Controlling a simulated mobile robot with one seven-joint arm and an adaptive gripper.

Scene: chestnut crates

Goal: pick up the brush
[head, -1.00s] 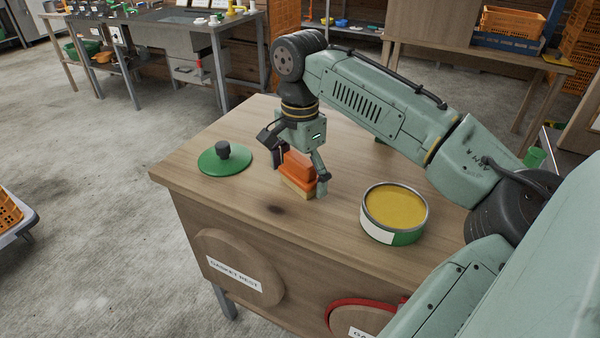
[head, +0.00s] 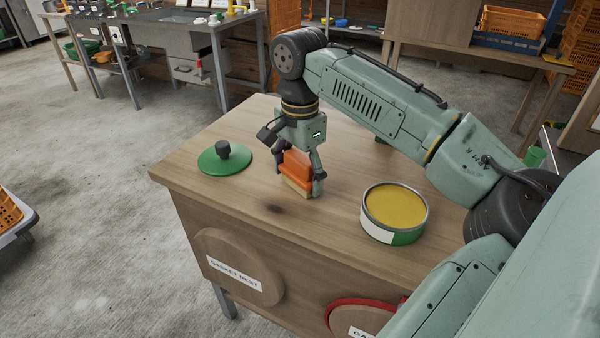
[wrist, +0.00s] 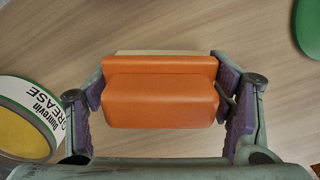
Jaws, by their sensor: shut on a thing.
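The brush (head: 297,168) has an orange body and a pale yellow lower part. It stands on the wooden bench top in the head view, with no clear gap beneath it. My gripper (head: 298,178) points down over the brush, with one finger on each side of it. In the wrist view the orange brush (wrist: 160,100) fills the space between the purple-padded fingers of my gripper (wrist: 163,108). The gripper is shut on the brush. Part of the brush's left side is hidden by a finger in the head view.
An open grease tin (head: 366,221) with yellow contents stands right of the brush. A green lid (head: 211,164) with a dark knob lies to the left.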

